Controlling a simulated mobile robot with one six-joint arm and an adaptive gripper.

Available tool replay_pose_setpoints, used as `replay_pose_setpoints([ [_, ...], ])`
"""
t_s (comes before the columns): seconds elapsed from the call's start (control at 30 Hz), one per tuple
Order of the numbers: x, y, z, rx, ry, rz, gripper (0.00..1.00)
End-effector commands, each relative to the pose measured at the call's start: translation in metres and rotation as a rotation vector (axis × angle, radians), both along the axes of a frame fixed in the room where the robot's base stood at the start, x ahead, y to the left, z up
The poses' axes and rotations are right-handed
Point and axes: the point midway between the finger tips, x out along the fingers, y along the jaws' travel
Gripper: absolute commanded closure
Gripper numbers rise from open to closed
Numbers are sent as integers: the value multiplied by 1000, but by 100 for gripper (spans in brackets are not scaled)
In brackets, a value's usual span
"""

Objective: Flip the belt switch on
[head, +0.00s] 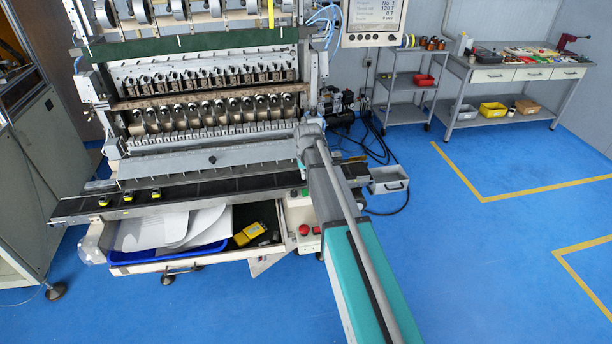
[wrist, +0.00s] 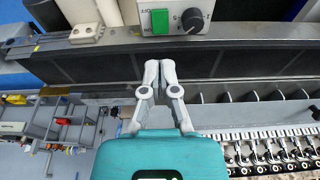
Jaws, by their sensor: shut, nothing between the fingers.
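In the wrist view a green switch (wrist: 160,21) sits on a light panel (wrist: 221,14) at the top, with upside-down OFF lettering beside it. A black rotary knob (wrist: 192,20) is to its right. I cannot tell which way the switch is set. My gripper (wrist: 160,64) is shut and empty, its fingertips together and pointing towards the switch. The tips appear below the switch in the picture, over the dark belt (wrist: 90,66), with a gap to the switch. In the head view my arm hides the gripper; the dark belt (head: 215,190) runs along the machine's front.
The coil winder (head: 205,110) stands behind the belt, with rows of spindles. A display (head: 375,20) hangs at its upper right. A red button (head: 304,229) is on the lower front. A grey box (head: 388,180) stands at right. Blue floor is clear at front right.

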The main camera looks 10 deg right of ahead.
Motion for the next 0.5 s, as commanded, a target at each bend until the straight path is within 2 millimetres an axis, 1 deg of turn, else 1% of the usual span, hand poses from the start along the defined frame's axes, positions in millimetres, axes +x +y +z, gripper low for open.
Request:
replay_pose_setpoints([
  [0.03, 1, 0, -8, 0, 0, 0, 100],
  [0.5, 9, 0, -43, 0, 0, 0, 100],
])
